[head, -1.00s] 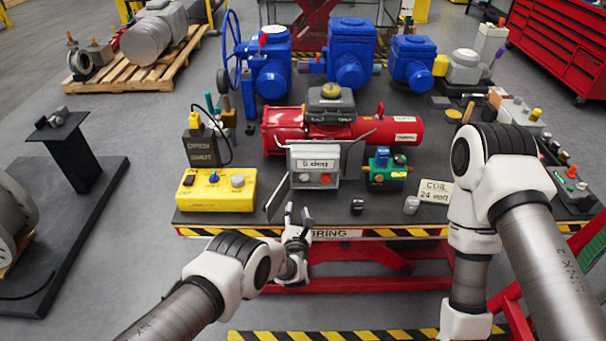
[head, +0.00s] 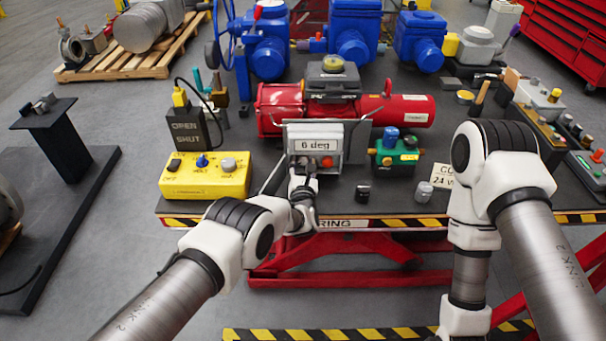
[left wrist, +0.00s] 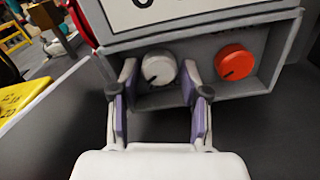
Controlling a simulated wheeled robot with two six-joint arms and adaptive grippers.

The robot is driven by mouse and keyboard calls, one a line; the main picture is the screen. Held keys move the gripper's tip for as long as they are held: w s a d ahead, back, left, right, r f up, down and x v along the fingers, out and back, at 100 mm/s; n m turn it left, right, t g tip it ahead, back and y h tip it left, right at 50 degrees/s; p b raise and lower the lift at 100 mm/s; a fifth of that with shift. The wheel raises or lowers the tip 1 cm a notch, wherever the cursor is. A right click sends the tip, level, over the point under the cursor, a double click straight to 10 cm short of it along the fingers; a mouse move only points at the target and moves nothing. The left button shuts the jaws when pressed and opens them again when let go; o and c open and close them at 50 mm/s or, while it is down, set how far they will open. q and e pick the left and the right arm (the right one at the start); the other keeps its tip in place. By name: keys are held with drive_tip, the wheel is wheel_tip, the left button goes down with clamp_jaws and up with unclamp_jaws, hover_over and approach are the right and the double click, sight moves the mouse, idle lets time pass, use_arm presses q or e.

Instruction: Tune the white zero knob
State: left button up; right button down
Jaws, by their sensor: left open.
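The white zero knob (left wrist: 158,70) sits in the recessed front panel of a grey control box (head: 331,142), left of an orange-red knob (left wrist: 234,62). My left gripper (left wrist: 160,98) is open, with its purple-padded fingers on either side of the white knob; I cannot tell if they touch it. In the head view the left gripper (head: 302,178) is in front of the box and hides the white knob. The orange-red knob shows there too (head: 327,162). The box's label reads "6 deg". My right gripper is not in view.
A yellow box (head: 205,178) with knobs stands to the left. A green unit (head: 396,158) stands to the right. A small black knob (head: 362,192) and a grey one (head: 424,192) rest near the table's striped front edge (head: 400,222). A red cylinder lies behind (head: 400,110).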

use_arm(q)
drive_tip(key=shift+s+r, duration=0.2)
drive_tip(key=shift+r, duration=0.15)
drive_tip(key=shift+w+f, duration=0.1)
clamp_jaws()
drive_tip(key=shift+n, duration=0.5)
drive_tip(key=n, duration=0.2)
drive_tip(key=shift+n, duration=0.4)
drive_tip(key=shift+n+p, duration=0.9)
drive_tip(key=shift+p, duration=0.35)
drive_tip(key=c, duration=0.9)
unclamp_jaws()
drive_tip(key=n+p, duration=0.1)
drive_tip(key=p, duration=0.1)
drive_tip(key=shift+p, duration=0.6)
clamp_jaws()
